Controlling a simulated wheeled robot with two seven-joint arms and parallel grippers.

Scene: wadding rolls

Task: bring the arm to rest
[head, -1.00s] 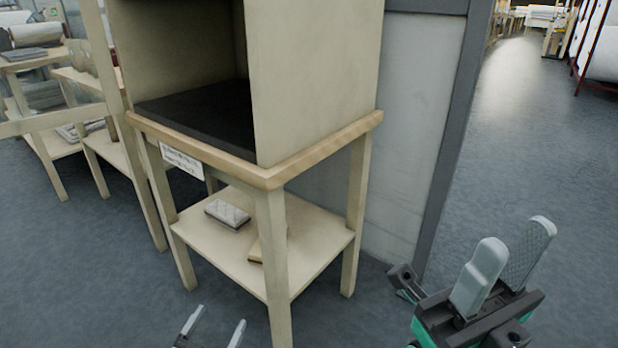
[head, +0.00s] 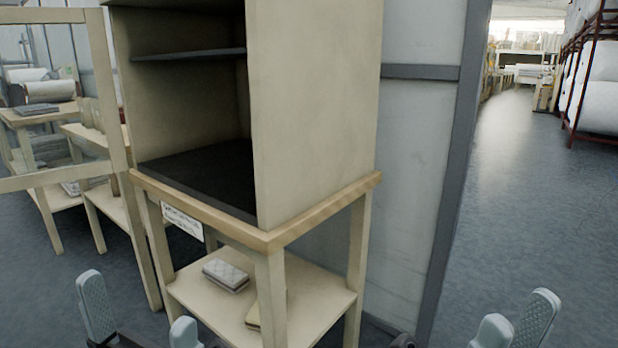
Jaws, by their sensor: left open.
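My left gripper (head: 139,320) shows at the bottom left, pale fingers pointing up and spread well apart, with nothing between them. It stands in front of the wooden stand, and its wrist is cut off by the frame's edge. My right gripper (head: 515,326) shows at the bottom right, its fingers up with a gap between them and nothing held. Only its fingertips are in view; the rest is below the frame. Both grippers appear clear of the furniture.
A cream cabinet (head: 315,110) with an empty dark floor sits on the wooden stand (head: 325,212); its glazed door (head: 122,90) stands open at left. A grey quilted pad (head: 226,273) lies on the stand's lower shelf (head: 318,300). Open floor (head: 530,210) lies at right.

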